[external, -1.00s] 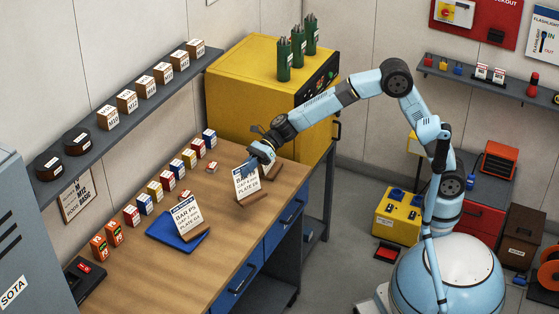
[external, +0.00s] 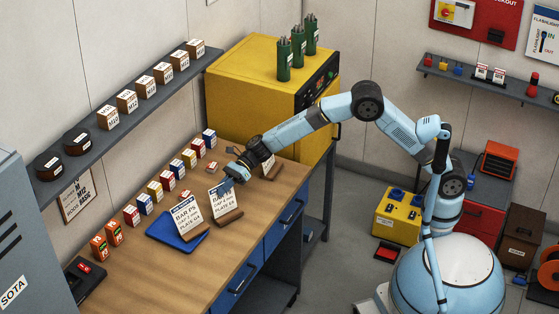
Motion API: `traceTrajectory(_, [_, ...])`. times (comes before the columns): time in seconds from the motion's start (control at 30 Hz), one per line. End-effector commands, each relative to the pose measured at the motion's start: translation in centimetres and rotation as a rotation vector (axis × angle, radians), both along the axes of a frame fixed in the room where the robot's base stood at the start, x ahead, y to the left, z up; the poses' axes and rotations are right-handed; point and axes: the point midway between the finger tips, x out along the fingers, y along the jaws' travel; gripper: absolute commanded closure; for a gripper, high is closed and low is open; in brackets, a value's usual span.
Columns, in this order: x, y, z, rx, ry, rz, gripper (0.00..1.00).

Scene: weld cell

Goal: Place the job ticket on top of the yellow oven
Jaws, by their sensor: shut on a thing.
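A white job ticket (external: 221,204) on a wooden base stands upright over the wooden bench. My gripper (external: 230,182) is shut on its upper edge from above and covers part of its top. I cannot tell whether its base touches the bench. A second ticket (external: 186,216) with a similar wooden base is on the blue tray (external: 160,234), just left of the held one. A third ticket (external: 268,164) stands behind my gripper near the oven and is partly hidden by my arm. The yellow oven (external: 240,88) is at the back of the bench, right of the wall shelf.
Several green canisters (external: 298,47) stand on the right part of the oven top; its left part is clear. A row of small boxes (external: 154,190) runs along the bench's wall side. The wall shelf (external: 135,120) overhangs that side.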

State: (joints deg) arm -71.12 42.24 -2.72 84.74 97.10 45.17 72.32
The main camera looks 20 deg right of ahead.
Motion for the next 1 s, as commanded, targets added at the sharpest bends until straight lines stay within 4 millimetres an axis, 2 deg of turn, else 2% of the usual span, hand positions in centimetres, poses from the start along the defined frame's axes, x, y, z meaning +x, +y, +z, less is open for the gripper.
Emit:
traceTrajectory(0.1, [-0.05,0.01,-1.04,0.0,0.0,0.001,1.0])
traceTrajectory(0.43, [0.04,-0.03,-1.27,0.001,0.0,0.0,1.0])
traceTrajectory(0.47, [0.04,-0.03,-1.33,0.0,0.0,0.0,0.91])
traceTrajectory(0.7, [0.0,-0.03,-1.28,0.0,0.0,0.0,0.68])
traceTrajectory(1.0, [-0.03,-0.01,-1.11,0.0,-0.001,0.0,0.66])
